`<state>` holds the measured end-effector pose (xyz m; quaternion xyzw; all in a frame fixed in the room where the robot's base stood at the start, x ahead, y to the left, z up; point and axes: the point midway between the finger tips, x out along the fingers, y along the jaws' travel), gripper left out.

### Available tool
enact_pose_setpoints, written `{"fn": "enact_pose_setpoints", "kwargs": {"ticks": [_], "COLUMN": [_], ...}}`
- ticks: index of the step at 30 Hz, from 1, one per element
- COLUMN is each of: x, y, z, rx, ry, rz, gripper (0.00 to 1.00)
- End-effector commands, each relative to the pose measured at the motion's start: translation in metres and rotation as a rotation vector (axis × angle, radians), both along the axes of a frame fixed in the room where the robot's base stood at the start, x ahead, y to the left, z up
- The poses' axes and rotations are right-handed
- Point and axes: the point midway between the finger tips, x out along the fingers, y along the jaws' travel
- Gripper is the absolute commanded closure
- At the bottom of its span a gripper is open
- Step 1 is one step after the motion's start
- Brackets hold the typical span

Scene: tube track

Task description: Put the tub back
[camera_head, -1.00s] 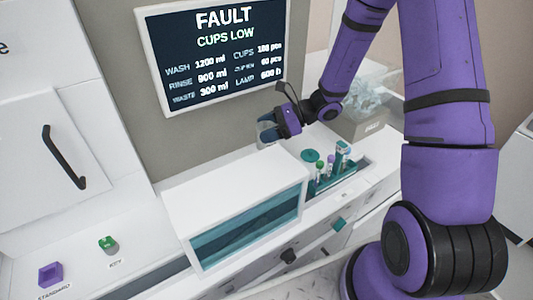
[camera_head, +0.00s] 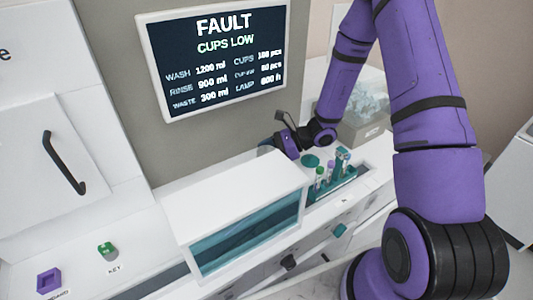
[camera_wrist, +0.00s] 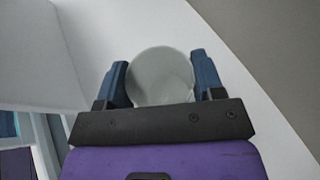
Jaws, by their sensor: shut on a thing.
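The tub (camera_wrist: 160,75) is a pale, round container between the two blue fingers of my gripper (camera_wrist: 160,68) in the wrist view. The fingers press on it from both sides. In the head view my gripper (camera_head: 272,147) is low behind the white box with the teal window (camera_head: 235,190), close to the wall. The tub is mostly hidden there, and I cannot tell whether it touches the surface below.
Right of the white box, a teal rack (camera_head: 330,182) holds several tubes, beside a green round lid (camera_head: 310,161). A clear bin (camera_head: 355,115) stands behind. A screen (camera_head: 215,55) reads "FAULT CUPS LOW". A green key block (camera_head: 107,250) and purple block (camera_head: 48,280) sit at left.

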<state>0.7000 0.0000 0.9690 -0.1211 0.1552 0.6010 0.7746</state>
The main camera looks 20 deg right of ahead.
Motion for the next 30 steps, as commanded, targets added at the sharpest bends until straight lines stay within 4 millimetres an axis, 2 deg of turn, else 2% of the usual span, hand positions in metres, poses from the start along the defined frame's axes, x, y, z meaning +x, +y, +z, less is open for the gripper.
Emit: {"fn": "enact_pose_setpoints", "kwargs": {"ticks": [3,4,7,18,23,30], "x": [0.000,0.000,0.000,0.000,-0.004,-0.016], "y": [0.000,0.000,0.000,0.000,-0.020,-0.064], "z": [-0.003,-0.003,-0.003,0.001,0.009,0.028], "rx": [0.000,0.000,0.000,0.000,-0.001,0.000], "ry": [0.001,0.001,0.000,-0.001,-0.001,-0.002], "rz": [0.000,0.000,0.000,0.000,-0.004,-0.005], "gripper": [0.62,0.36,0.13,0.13,0.13,0.13]}}
